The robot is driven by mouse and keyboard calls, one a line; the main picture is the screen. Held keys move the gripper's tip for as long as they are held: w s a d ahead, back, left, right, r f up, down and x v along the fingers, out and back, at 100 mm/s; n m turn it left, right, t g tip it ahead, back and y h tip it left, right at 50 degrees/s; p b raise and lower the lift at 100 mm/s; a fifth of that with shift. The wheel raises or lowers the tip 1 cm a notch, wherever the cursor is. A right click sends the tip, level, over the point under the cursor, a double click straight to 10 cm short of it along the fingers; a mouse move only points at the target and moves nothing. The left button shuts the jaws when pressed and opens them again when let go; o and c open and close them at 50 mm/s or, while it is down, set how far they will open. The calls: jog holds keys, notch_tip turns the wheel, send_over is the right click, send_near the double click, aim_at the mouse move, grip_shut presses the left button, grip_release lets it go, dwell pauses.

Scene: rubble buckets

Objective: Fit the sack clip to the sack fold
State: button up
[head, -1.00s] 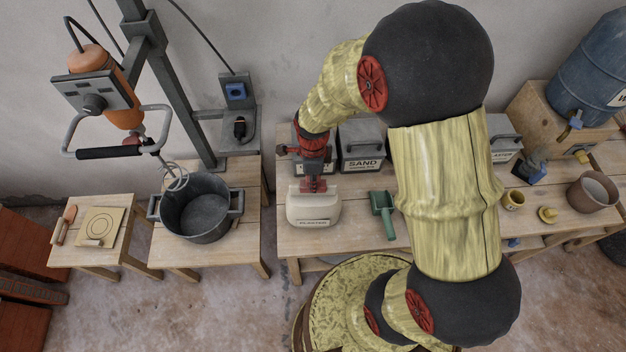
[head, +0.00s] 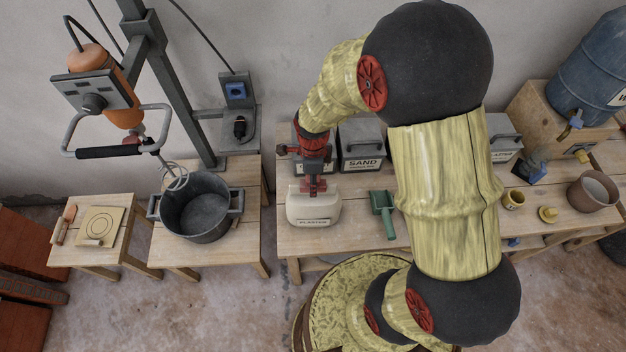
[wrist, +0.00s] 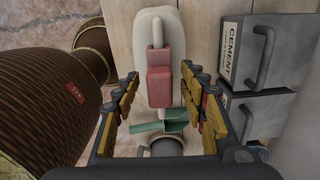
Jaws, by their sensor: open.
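The pale plaster sack (head: 300,210) stands upright on the bench, its label facing the front; it also shows in the wrist view (wrist: 140,50). The red sack clip (wrist: 160,85) sits at the top of the sack, in line with the pale fold; how far it grips the fold cannot be told. In the head view, the clip (head: 313,188) is small at the sack's top. My gripper (head: 313,180) is directly above the sack. In the wrist view, my gripper (wrist: 160,72) is open, its yellow-padded fingers on either side of the clip with gaps showing.
A green scoop (head: 383,208) lies right of the sack. Grey bins, one marked SAND (head: 362,150), stand behind. The black bucket (head: 200,212) is on the left stool under the mixer. A brown tub (head: 592,190) and small pots are at the right.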

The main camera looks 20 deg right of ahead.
notch_tip(320, 180, up, 12)
dwell(0.5)
dwell(0.4)
jog(key=n, duration=0.4)
jog(key=shift+s+f, duration=0.15)
jog(key=shift+s, duration=0.25)
jog(key=s+r+n+t+b, duration=0.2)
jog(key=s+r+n+b, duration=0.2)
jog(key=n, duration=0.5)
jog(key=s+r+n+t+b, duration=0.3)
jog(key=s+r+n+b, duration=0.2)
jog(key=s+n, duration=0.4)
jog(key=shift+r+t+b, duration=0.2)
jog(key=shift+t+b, duration=0.1)
jog(key=shift+b, duration=0.1)
